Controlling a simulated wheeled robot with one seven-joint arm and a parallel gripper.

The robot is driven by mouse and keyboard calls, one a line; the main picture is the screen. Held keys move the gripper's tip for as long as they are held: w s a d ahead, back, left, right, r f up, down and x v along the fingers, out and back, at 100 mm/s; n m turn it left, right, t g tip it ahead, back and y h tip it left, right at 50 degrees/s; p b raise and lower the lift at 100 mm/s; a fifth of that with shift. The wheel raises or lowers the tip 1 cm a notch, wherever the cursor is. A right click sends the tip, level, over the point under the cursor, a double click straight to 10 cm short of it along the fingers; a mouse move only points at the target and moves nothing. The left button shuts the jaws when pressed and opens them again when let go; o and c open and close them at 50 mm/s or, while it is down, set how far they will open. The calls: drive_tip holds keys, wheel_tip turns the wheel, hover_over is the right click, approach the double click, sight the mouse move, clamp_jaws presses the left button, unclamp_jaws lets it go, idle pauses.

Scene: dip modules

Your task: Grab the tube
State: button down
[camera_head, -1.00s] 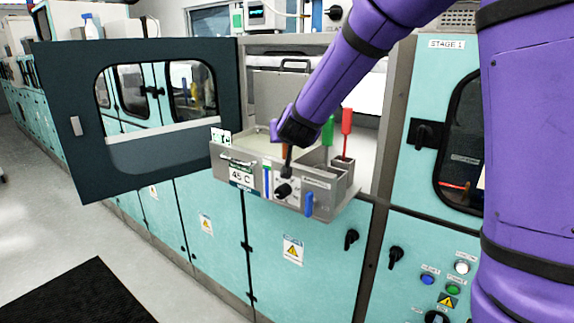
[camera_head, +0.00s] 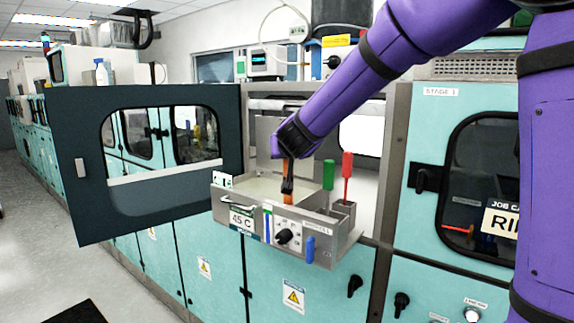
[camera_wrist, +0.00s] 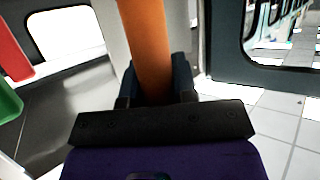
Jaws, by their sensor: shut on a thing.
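The orange tube (camera_head: 288,198) is upright in my gripper (camera_head: 288,187), over the metal basin (camera_head: 228,208) labelled 45 C. In the wrist view, the tube (camera_wrist: 150,45) runs up between the two dark fingers of my gripper (camera_wrist: 157,85), which is shut on it. The fingers hide part of the tube in the head view. Its lower end shows near the basin's front wall; I cannot tell whether it clears the basin.
A green-handled piece (camera_head: 328,173) and a red-handled piece (camera_head: 347,163) stand to the right in the basin's side holder. A dark windowed door (camera_head: 88,190) stands open at the left. The opening's grey frame (camera_head: 396,150) is close on the right.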

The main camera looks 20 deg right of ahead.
wheel_tip(320, 180, up, 11)
idle(0.8)
drive_tip(key=shift+f, duration=0.15)
idle(0.7)
